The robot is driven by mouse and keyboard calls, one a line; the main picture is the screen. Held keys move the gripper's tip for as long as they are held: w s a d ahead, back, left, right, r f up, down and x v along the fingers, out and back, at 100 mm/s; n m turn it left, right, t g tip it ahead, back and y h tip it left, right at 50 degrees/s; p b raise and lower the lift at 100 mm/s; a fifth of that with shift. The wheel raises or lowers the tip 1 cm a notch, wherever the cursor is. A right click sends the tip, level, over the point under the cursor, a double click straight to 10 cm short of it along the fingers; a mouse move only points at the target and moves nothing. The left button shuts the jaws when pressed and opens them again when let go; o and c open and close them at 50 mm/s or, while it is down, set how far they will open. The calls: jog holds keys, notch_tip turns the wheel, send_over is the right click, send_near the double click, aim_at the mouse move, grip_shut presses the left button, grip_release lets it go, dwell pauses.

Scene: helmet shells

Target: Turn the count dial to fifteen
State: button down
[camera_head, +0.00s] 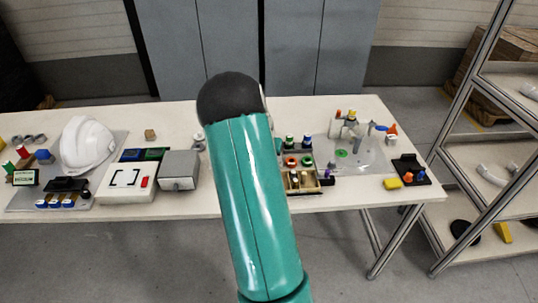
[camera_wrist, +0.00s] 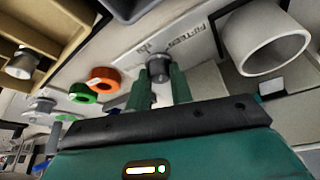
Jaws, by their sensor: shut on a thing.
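In the wrist view the count dial (camera_wrist: 158,66) is a small dark grey round knob on a pale plate. Printed words beside it seem to read "TEN" and "FIFTEEN" (camera_wrist: 196,32). My gripper (camera_wrist: 162,82) has its two green fingers on either side of the knob and is shut on it. Which mark the dial points to cannot be made out. In the head view my own teal arm hides the gripper and the dial.
In the wrist view, a pale hollow cylinder (camera_wrist: 262,42) stands right of the dial; an orange ring (camera_wrist: 102,78) and a green ring (camera_wrist: 83,93) lie left. A tan divided tray (camera_wrist: 60,22) is upper left. In the head view a white helmet shell (camera_head: 86,146) sits on the table's left.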

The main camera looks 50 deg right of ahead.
jog(key=m+g, duration=0.1)
jog(key=m, duration=0.3)
jog(key=shift+w+m+g, duration=0.15)
jog(key=shift+m+g, duration=0.15)
jog(key=shift+g, duration=0.1)
dwell(0.4)
jog(key=c, duration=1.5)
grip_release()
jog(key=v, duration=1.3)
jog(key=shift+w+a+r, duration=0.1)
jog(key=shift+a+r, duration=0.1)
jog(key=shift+r, duration=0.1)
